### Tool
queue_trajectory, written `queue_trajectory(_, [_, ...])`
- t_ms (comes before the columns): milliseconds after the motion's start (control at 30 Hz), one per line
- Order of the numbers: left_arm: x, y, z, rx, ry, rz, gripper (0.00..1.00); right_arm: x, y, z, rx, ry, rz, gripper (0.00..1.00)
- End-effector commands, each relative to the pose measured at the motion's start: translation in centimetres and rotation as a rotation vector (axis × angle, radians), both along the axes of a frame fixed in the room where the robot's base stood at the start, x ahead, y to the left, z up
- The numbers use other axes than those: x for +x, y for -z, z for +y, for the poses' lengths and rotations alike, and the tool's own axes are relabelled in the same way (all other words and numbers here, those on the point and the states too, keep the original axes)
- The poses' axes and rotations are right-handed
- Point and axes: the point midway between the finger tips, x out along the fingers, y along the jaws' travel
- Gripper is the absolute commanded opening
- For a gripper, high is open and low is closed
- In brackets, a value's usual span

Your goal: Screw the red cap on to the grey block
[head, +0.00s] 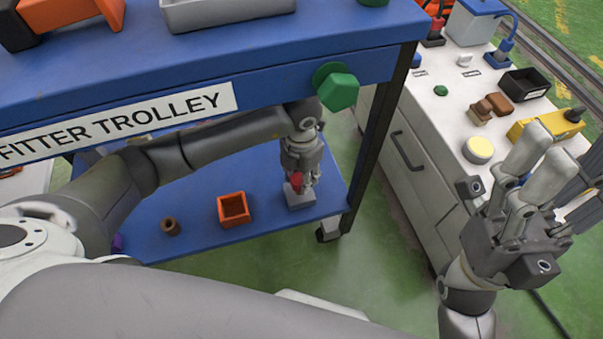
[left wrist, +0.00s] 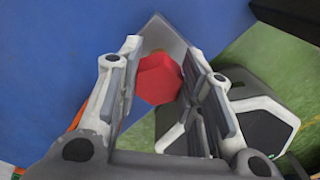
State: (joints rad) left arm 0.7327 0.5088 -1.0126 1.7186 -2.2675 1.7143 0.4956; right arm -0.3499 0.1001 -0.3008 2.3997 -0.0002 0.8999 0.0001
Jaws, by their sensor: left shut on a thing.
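The red cap (head: 296,181) is between the fingers of my left gripper (head: 299,183), which is shut on it above the trolley's lower shelf. The left wrist view shows the cap (left wrist: 157,79) as a red faceted piece between the two finger pads. The grey block (head: 300,199) stands on the lower shelf near its right front corner, directly under the gripper. It also shows behind the cap in the left wrist view (left wrist: 160,38). The cap is at the block's top, but I cannot tell whether its thread is engaged. My right gripper (head: 545,160) is open and empty, over the white-topped cabinet.
The blue trolley's upper shelf (head: 290,55) lies above my left arm. An orange box (head: 233,209) and a brown ring (head: 170,226) are on the lower shelf, left of the block. A green hexagonal knob (head: 338,92) juts from the trolley edge. A trolley leg (head: 367,145) stands close right.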

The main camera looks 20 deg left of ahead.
Motion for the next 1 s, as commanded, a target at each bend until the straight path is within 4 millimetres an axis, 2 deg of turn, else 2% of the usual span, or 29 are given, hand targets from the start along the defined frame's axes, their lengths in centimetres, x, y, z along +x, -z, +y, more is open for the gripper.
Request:
queue_trajectory(367, [0.0,0.1,0.0,0.0,0.0,0.0,0.15,0.0,0.1,0.0,0.0,0.001,0.0,0.58])
queue_trajectory(1000, [0.0,1.6,0.0,0.0,0.0,-0.001,0.15,0.0,1.1,0.0,0.0,0.001,0.0,0.58])
